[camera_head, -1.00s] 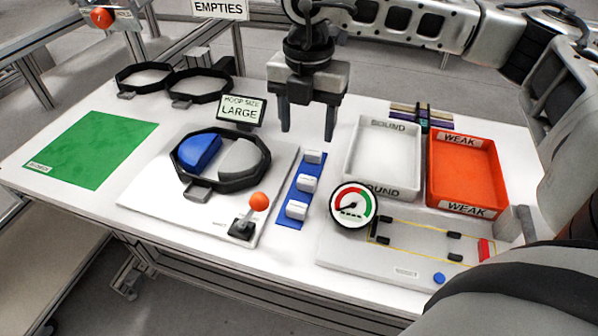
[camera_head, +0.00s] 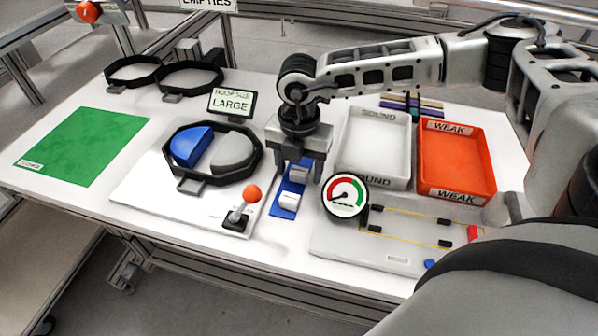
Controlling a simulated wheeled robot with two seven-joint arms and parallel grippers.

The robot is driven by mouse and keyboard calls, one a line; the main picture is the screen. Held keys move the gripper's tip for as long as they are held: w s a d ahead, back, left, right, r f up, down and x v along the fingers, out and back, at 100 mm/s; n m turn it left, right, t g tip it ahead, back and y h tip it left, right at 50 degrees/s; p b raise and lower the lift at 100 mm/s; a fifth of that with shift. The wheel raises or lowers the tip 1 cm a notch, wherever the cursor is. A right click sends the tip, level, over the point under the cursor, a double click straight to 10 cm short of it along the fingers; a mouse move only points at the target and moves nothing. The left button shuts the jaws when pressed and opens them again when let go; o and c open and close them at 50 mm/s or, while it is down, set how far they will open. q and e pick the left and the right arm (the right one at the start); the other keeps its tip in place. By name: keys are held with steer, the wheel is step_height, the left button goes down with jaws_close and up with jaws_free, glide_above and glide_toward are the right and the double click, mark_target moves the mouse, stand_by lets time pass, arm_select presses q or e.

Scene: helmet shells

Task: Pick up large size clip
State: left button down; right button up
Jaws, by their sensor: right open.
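White clips lie in a row on a narrow blue strip (camera_head: 275,208) in the middle of the table. The near clip (camera_head: 289,201) is in plain view. The middle clip (camera_head: 299,173) shows between the fingers of my right gripper (camera_head: 298,178). The far clip is hidden behind the gripper. Their labels are too small to read, so I cannot tell which is the large one. My right gripper points down, open, with its fingers on either side of the strip. I cannot tell whether it touches a clip. My left gripper is not in view.
A sign (camera_head: 231,102) reads "HOOP SIZE LARGE". Left of the strip are a black hoop (camera_head: 193,180) with blue and grey halves and an orange-knobbed lever (camera_head: 252,193). Right are a round gauge (camera_head: 345,194), a white tray (camera_head: 375,140) and an orange tray (camera_head: 456,160).

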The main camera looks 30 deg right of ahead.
steer(key=shift+c, duration=0.4)
steer(key=c, duration=1)
